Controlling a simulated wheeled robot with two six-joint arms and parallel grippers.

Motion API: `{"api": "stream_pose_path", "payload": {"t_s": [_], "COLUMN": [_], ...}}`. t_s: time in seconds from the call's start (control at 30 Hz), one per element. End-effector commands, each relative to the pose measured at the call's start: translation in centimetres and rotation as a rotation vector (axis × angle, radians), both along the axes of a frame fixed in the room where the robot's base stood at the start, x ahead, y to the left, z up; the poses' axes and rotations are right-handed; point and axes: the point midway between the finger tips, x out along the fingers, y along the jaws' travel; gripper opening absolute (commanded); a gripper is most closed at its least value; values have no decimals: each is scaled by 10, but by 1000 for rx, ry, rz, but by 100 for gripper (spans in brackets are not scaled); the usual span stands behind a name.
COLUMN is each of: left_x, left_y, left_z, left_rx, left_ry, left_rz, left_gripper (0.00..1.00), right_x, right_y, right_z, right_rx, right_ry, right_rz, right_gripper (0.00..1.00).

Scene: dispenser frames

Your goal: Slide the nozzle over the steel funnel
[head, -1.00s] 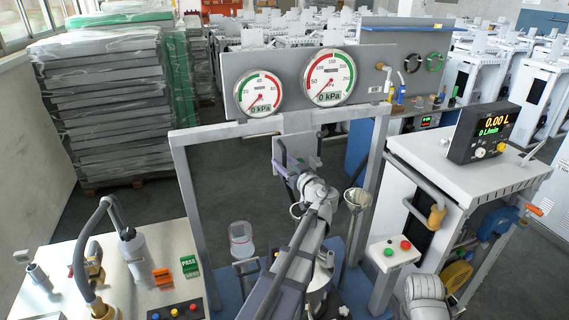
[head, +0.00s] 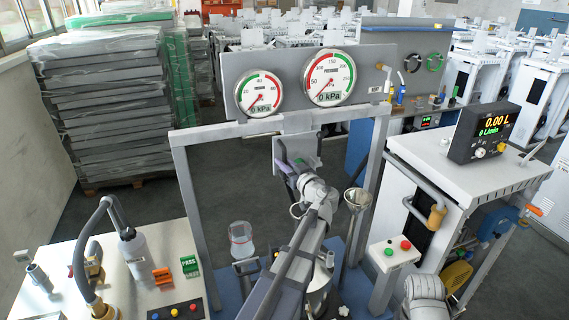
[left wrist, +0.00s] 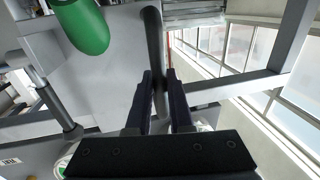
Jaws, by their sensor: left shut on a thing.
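My left gripper (head: 291,174) is raised in the middle of the frame, in front of a grey upright panel. In the left wrist view its two dark fingers (left wrist: 162,84) are shut on a dark grey tube (left wrist: 153,45), which looks like the nozzle's spout. A rounded green part (left wrist: 82,24) shows at the upper left there, and a bit of green shows beside the gripper in the head view. The steel funnel (head: 356,198) stands upright to the right of my left arm, apart from the gripper. The nozzle is mostly hidden by my arm in the head view.
The grey frame's posts (head: 196,215) stand on both sides, with two dials (head: 329,77) above. A clear jar (head: 241,240) stands on the left, a button box (head: 393,250) and white cabinet (head: 450,178) on the right. A bench (head: 130,285) is at lower left.

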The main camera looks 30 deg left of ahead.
Motion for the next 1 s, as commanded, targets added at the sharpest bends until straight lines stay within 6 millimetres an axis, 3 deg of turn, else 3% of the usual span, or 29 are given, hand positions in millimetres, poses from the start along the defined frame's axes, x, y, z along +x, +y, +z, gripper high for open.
{"api": "stream_pose_path", "payload": {"t_s": [0.73,0.87,1.0], "left_x": [1,11,35], "left_y": [-1,-8,-27], "left_z": [0,0,0], "left_rx": [0,0,0], "left_ry": [0,0,0], "left_rz": [0,-3,-8], "left_gripper": [0,0,0], "right_x": [0,0,0], "right_y": [0,0,0], "right_z": [0,0,0], "right_rx": [0,0,0], "right_ry": [0,0,0], "right_rz": [0,0,0], "right_gripper": [50,50,50]}}
